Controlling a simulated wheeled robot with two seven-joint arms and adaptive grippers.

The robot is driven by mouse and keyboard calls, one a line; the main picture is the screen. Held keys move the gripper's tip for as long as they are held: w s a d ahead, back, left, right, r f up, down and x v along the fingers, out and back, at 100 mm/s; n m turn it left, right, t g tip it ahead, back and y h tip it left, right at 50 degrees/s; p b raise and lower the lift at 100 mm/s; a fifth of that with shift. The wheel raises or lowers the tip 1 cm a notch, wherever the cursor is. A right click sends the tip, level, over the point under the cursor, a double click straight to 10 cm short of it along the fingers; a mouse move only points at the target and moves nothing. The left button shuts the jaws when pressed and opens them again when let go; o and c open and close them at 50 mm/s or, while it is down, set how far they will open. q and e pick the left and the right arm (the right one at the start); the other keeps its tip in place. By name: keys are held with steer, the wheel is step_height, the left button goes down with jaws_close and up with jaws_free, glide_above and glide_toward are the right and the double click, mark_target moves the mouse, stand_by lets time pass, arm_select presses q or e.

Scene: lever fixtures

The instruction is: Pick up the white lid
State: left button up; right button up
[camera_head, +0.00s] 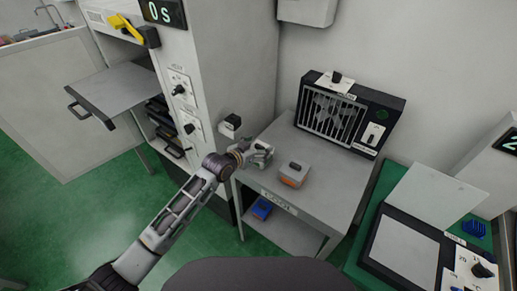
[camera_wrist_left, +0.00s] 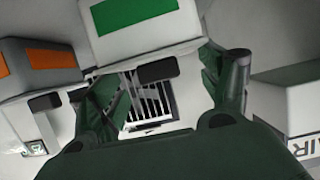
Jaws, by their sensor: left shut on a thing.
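A white piece with a green label (camera_wrist_left: 140,22) and a dark tab, which looks like the white lid, sits between my left fingers in the left wrist view. My left gripper (camera_wrist_left: 170,80) is shut on its sides, with one finger on each side. In the head view my left gripper (camera_head: 264,151) is over the left edge of the grey table, left of an orange-and-grey box (camera_head: 293,174). What it holds shows only as a small pale patch there. The orange-labelled box (camera_wrist_left: 40,65) also shows at the left wrist view's left. My right gripper is not in view.
The grey table (camera_head: 325,190) has a black slatted unit (camera_head: 348,115) at its back and a blue item (camera_head: 262,208) on its lower shelf. A tall grey cabinet (camera_head: 235,60) stands left of it. A station with a raised pale panel (camera_head: 437,190) stands at right.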

arm_select(q)
step_height(320, 180, up, 10)
stand_by(0.6)
steer(key=shift+d+f, duration=0.1)
steer(key=shift+d, duration=0.05)
stand_by(0.5)
